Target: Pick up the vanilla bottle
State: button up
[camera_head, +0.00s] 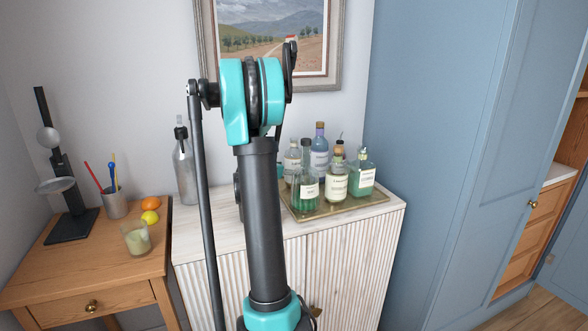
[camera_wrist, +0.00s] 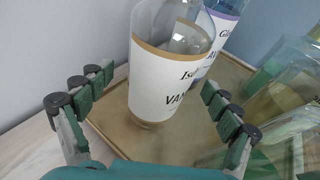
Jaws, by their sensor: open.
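The vanilla bottle (camera_wrist: 165,85) is clear glass with a white, gold-edged label; part of its lettering reads "VAN". It stands upright on the tray (camera_wrist: 110,122) in the wrist view, its top cut off by the frame. My gripper (camera_wrist: 157,80) is open, with one finger to the left of the bottle and the other to its right. I see no firm contact. In the head view, a clear bottle with a white label (camera_head: 292,160) at the tray's back left looks like the same one. My arm hides most of my gripper there.
A blue bottle (camera_head: 319,150) stands close behind the vanilla bottle. Green bottles (camera_head: 306,188) and other bottles crowd the tray to the right. A grey bottle (camera_head: 184,170) stands left on the white cabinet (camera_head: 215,235). A wooden table (camera_head: 75,265) holds a glass and fruit.

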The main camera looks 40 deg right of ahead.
jog(key=shift+x, duration=1.45)
jog(key=c, duration=1.9)
jog(key=shift+c, duration=0.3)
jog(key=shift+r, duration=0.2)
